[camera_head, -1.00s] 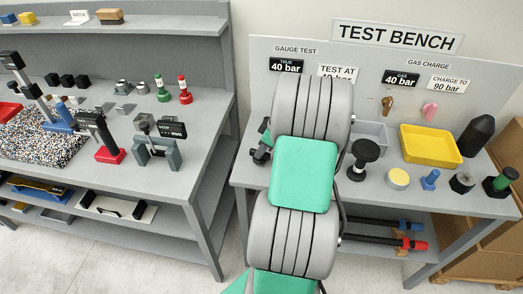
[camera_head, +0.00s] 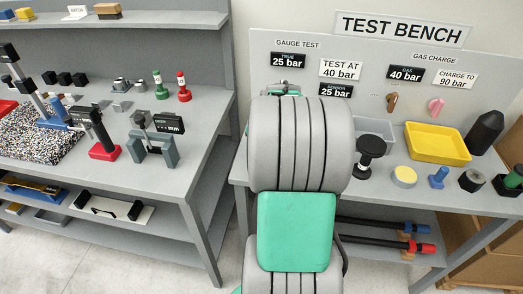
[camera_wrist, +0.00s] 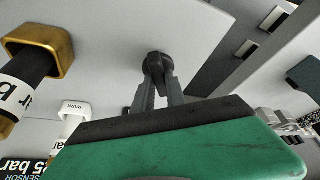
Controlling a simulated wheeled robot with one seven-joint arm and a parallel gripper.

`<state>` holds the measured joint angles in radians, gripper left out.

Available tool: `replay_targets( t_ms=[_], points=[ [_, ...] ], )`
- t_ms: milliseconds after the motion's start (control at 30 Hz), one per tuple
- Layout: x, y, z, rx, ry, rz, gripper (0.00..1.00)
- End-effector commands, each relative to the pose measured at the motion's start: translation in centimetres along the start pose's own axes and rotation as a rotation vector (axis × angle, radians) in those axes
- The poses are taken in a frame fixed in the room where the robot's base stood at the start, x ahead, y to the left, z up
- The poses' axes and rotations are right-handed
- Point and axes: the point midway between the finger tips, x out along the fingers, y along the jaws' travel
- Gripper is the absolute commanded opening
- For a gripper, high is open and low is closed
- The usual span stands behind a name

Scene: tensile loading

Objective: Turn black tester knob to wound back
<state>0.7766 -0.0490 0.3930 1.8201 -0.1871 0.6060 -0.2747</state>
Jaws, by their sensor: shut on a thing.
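The black tester knob (camera_wrist: 157,62) shows in the wrist view at the upper middle, partly covered by my fingers. My gripper (camera_wrist: 158,78) is shut on it, one finger on each side. In the head view my own arm hides both the knob and the gripper. The gauge test true display (camera_head: 288,60) reads 25 bar. The sensor display (camera_head: 336,91) also reads 25 bar, and its edge shows in the wrist view (camera_wrist: 25,168). A sign (camera_head: 340,69) says test at 40 bar.
A brass-rimmed black cylinder (camera_wrist: 35,65) with a white band stands left of my gripper. On the test bench, a black round-topped part (camera_head: 370,152), a yellow tray (camera_head: 437,143) and several small parts stand right of my arm. The left bench (camera_head: 205,130) holds other fixtures.

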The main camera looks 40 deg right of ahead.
Motion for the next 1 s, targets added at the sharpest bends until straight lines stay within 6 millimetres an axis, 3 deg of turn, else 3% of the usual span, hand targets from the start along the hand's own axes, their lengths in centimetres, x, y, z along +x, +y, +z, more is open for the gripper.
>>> replay_targets(
  t_ms=[500, 1000],
  points=[
    [0.10, -0.35, -0.11, 0.391, 0.002, 0.162, 0.00],
    [-0.02, -0.30, -0.18, 0.521, 0.002, 0.216, 0.00]
  ],
)
